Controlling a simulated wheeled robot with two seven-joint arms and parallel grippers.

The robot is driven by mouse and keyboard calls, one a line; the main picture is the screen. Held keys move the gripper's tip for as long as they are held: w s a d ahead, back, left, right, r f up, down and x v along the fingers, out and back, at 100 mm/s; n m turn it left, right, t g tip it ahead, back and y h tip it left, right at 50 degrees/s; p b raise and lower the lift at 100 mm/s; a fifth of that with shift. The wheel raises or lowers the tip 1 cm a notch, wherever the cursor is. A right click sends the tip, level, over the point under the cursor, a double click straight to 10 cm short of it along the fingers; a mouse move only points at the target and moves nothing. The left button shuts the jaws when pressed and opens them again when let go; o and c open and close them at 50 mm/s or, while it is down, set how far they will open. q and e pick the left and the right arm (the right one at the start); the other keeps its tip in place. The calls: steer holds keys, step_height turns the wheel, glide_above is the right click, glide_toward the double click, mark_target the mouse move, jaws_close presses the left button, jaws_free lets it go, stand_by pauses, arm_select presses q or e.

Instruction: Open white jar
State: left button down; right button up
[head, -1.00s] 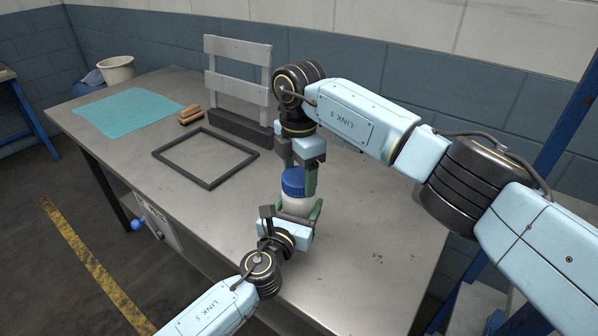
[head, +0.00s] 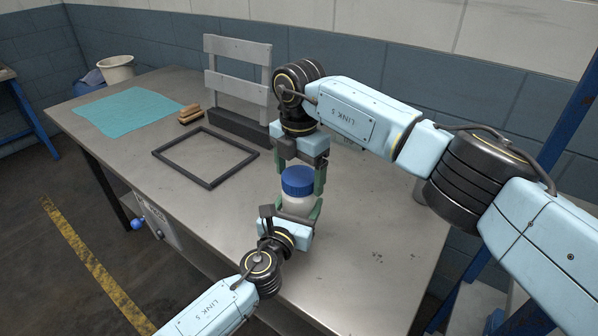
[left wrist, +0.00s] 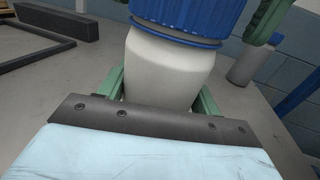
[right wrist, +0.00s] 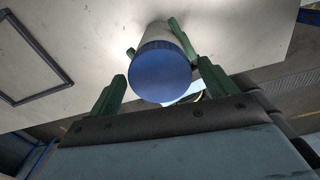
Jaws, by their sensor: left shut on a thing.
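The white jar (head: 298,207) has a blue screw cap (head: 298,181) and stands upright above the near part of the table. My left gripper (head: 297,210) is shut on the jar body; the left wrist view shows its green fingers on both sides of the white body (left wrist: 165,75), below the blue cap (left wrist: 190,14). The cap sits on the jar. My right gripper (head: 301,184) points down from above, with its fingers apart on either side of the cap. In the right wrist view, gaps show between the fingers and the cap (right wrist: 160,76).
A dark square frame (head: 205,182), a teal cloth (head: 125,108), brown blocks (head: 190,115) and a grey rack (head: 238,82) are on the table (head: 370,270). A greyish cylinder (left wrist: 246,62) stands beyond the jar. The front right of the table is clear.

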step_height(320, 180, up, 4)
steer(key=shift+r, duration=0.15)
step_height(320, 180, up, 4)
steer(key=shift+f+n, duration=0.2)
steer(key=shift+n, duration=0.4)
steer(key=shift+c, duration=0.3)
steer(key=shift+f, duration=3.95)
steer(key=c, duration=1)
steer(key=shift+n, duration=1.7)
